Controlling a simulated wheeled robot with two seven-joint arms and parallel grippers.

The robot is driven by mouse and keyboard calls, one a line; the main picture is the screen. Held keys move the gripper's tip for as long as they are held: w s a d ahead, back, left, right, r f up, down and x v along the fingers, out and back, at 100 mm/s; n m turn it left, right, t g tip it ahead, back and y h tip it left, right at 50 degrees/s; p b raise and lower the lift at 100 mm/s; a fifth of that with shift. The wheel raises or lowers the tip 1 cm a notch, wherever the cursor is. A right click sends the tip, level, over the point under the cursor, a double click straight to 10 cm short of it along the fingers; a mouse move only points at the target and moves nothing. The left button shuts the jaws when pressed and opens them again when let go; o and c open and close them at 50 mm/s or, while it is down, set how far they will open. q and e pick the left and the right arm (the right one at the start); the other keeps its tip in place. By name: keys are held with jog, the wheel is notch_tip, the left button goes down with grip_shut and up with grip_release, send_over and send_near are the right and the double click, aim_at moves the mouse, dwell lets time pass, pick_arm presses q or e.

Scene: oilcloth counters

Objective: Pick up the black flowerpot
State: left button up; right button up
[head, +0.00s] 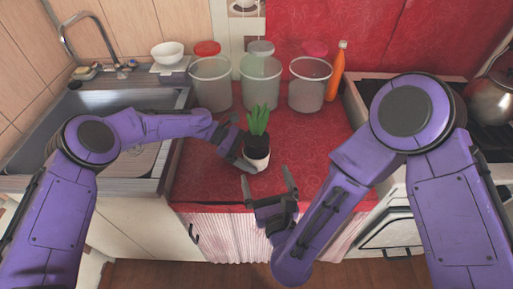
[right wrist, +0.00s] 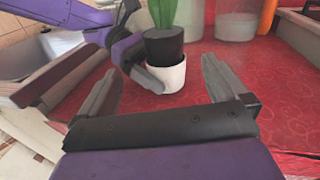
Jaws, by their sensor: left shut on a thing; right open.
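The black flowerpot (head: 257,144) holds a green plant (head: 258,119) and sits inside a white outer pot (head: 257,160) on the red oilcloth counter (head: 312,165). My left gripper (head: 248,161) is shut on the flowerpot from its left side, low down near the white pot; its exact contact is partly hidden. In the right wrist view the black flowerpot (right wrist: 164,46) stands upright in the white pot (right wrist: 168,77). My right gripper (head: 270,184) is open and empty, in front of the pot near the counter's front edge, with its fingers apart and not touching it.
Several clear jars (head: 261,80) and an orange bottle (head: 335,70) stand along the back. A sink (head: 110,104) with a faucet (head: 92,40) is at left. A stove with a metal kettle (head: 490,92) is at right. The counter right of the pot is clear.

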aim_at(259, 148)
jog(key=shift+m+h, duration=0.3)
jog(key=shift+m, duration=0.3)
jog(key=w, duration=0.4)
jog(key=w+a, duration=0.1)
jog(key=w, duration=0.3)
jog(key=w+a, duration=0.1)
jog(key=w, duration=0.3)
jog(key=shift+a+r, duration=0.1)
jog(key=shift+r, duration=0.25)
jog(key=shift+s, duration=0.1)
jog(key=c, duration=1.1)
notch_tip(259, 148, up, 10)
jog(key=shift+r, duration=0.1)
jog(key=shift+c, duration=0.2)
pick_arm(q)
jog(key=o, duration=0.6)
jog(key=shift+c, duration=0.2)
jog(key=v, duration=1.2)
jog(key=shift+f, duration=0.1)
